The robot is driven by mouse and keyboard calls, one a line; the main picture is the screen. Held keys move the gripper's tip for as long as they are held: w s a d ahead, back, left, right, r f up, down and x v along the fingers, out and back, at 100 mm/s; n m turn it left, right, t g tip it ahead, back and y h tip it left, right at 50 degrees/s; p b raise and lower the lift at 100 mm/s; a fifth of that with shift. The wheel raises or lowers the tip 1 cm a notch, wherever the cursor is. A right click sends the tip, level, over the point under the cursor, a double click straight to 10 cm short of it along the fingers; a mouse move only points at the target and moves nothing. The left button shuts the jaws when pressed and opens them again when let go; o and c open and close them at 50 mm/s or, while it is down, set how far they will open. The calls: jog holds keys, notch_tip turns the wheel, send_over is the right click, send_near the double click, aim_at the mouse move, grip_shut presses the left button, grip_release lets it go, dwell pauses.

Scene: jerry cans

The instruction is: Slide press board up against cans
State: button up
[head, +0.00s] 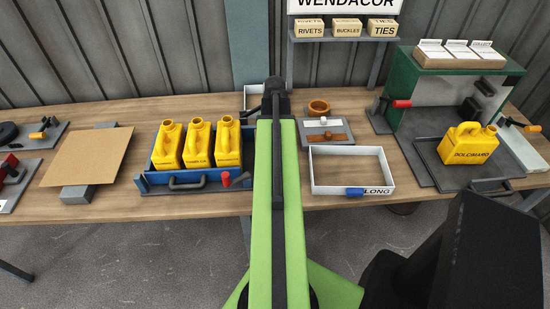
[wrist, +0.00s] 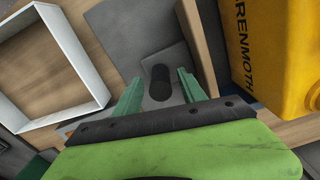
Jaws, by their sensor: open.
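Three yellow jerry cans (head: 198,145) stand upright in a row in a blue tray (head: 155,180) on the bench. Part of one yellow can (wrist: 270,45) fills the right of the wrist view. A dark round peg (wrist: 160,82) on a grey plate (wrist: 165,58) shows left of that can; it may belong to the press board, but I cannot tell for sure. My gripper (wrist: 160,76) is open, with a green finger on each side of the peg and no visible grip on it. In the head view my green arm hides the gripper and the area right of the cans.
A white open box (head: 352,188) lies right of my arm and also shows in the wrist view (wrist: 70,45). A red-knobbed lever (head: 226,179) stands at the tray's front right. Another yellow can (head: 468,143) stands by the green machine (head: 405,75). A cardboard sheet (head: 88,157) lies left of the tray.

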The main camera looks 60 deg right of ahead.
notch_tip(320, 180, down, 3)
jog(key=shift+b, duration=0.75)
jog(key=shift+r, duration=0.1)
grip_shut()
